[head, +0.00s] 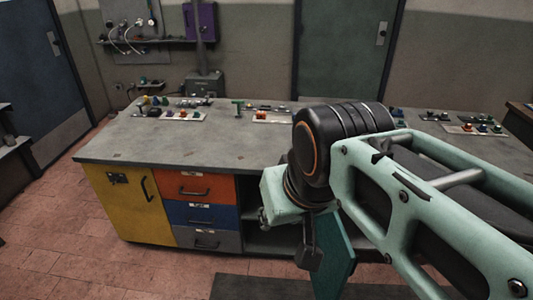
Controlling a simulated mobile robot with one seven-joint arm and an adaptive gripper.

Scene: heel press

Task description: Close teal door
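The teal door (337,262) of the workbench stands swung open, sticking out toward me from the front of the bench. Only part of it shows, as my arm covers its upper right part. An open dark compartment (262,212) with a shelf shows to the left of the door. My gripper (309,256) points down in front of this compartment, close to the left of the teal door in the picture. I cannot tell whether it touches the door. Its fingers show as one dark block, so their opening is unclear.
The grey bench top (140,150) carries small coloured parts along its back. A yellow door (128,204) and orange (205,186), blue (202,214) and grey (206,240) drawers are shut. A dark mat (235,288) lies on the floor. Floor at the left is clear.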

